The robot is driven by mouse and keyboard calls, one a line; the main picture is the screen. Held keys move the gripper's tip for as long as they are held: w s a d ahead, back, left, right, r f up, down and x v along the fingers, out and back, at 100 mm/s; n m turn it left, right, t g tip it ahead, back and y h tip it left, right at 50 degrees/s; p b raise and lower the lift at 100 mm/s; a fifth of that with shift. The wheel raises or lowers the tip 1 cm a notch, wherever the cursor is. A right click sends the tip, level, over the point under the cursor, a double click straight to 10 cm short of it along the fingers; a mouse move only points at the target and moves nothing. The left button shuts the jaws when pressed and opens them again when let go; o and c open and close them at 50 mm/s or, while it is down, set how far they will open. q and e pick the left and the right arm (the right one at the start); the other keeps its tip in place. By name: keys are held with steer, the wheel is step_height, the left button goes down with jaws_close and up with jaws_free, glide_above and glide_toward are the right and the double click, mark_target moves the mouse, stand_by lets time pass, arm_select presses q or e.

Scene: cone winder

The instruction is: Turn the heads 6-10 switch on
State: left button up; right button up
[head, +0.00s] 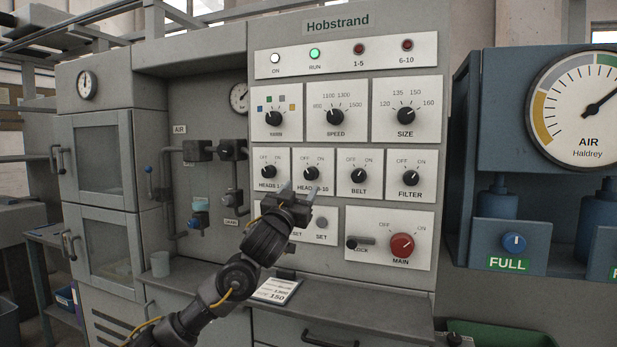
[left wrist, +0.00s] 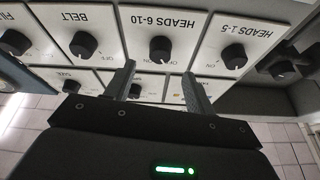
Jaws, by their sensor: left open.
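The heads 6-10 switch (head: 312,173) is a black knob on a white plate in the head view, with OFF at its upper left and ON at its upper right. Its pointer is too small to read surely. It shows upside down in the left wrist view (left wrist: 161,50). My left gripper (head: 298,187) is open and empty, its fingers just below the knob and partly over the plate's label. In the left wrist view its two fingers (left wrist: 158,72) point at the plate, with the knob between and beyond their tips, apparently untouched. My right gripper is not in view.
The heads 1-5 knob (head: 269,172) is close on the left, the belt knob (head: 358,175) close on the right. Above are the speed knob (head: 335,117) and a dark 6-10 lamp (head: 407,44). The green RUN lamp (head: 314,53) is lit. A red main switch (head: 401,246) sits lower right.

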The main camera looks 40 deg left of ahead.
mark_target(309, 176)
arm_select(q)
steer(key=p+x, duration=0.1)
steer(key=x, duration=0.5)
steer(key=shift+w+a+r, duration=0.1)
steer(key=shift+w, duration=0.1)
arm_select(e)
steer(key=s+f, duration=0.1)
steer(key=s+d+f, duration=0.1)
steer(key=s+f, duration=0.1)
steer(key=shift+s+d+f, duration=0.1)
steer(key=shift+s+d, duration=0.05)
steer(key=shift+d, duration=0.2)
arm_select(q)
steer(key=c, duration=1)
steer(key=shift+o, duration=0.2)
